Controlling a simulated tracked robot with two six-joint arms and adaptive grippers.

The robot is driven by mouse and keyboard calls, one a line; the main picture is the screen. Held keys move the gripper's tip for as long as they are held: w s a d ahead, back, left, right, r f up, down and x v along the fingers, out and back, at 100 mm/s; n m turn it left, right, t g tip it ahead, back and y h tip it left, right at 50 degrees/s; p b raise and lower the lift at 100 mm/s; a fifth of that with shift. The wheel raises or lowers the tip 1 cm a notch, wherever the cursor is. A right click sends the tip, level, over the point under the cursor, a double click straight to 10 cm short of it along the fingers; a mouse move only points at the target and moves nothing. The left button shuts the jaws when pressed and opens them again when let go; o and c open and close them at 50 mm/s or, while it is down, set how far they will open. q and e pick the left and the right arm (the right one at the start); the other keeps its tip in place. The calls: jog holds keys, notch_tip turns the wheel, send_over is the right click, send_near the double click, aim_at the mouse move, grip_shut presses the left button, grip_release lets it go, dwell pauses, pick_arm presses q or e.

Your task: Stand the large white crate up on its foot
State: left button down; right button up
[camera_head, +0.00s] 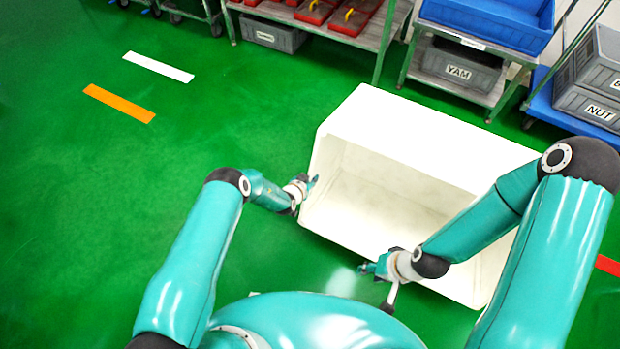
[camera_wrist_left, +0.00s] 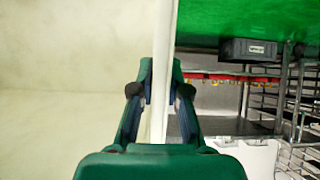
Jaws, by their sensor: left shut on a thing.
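The large white crate (camera_head: 430,140) lies on its side in the middle of the head view, its open mouth facing me. My left gripper (camera_head: 311,183) is at the crate's left side wall, near the mouth. The left wrist view shows this gripper (camera_wrist_left: 160,82) shut on the rim of the white wall (camera_wrist_left: 162,40), one finger on each side. My right gripper (camera_head: 370,269) is at the crate's lower front edge, left of the middle. Its fingers are small and partly hidden, so I cannot tell whether they touch the edge. My right arm covers part of the crate's right side.
Grey NUT bins (camera_head: 590,106) are at the right.

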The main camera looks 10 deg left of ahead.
aim_at(317, 163)
pick_arm(q)
jog(key=shift+w+r+p, duration=0.4)
jog(key=shift+r+p, duration=0.15)
jog(key=shift+p, duration=0.1)
jog(key=w+p, duration=0.1)
jog(key=w+r+p, duration=0.1)
jog(key=p, duration=0.1)
jog(key=shift+d+r+g, duration=0.2)
jog(key=shift+d+g, duration=0.15)
jog(key=shift+g, duration=0.05)
jog(key=shift+w+d+r+g+y+p, duration=0.15)
jog(key=shift+w+d+r+p, duration=0.1)
jog(key=shift+w, duration=0.15)
jog(key=shift+w+d+r+g+y+p, duration=0.15)
jog(key=shift+w+r+p, duration=0.1)
jog(key=shift+w, duration=0.15)
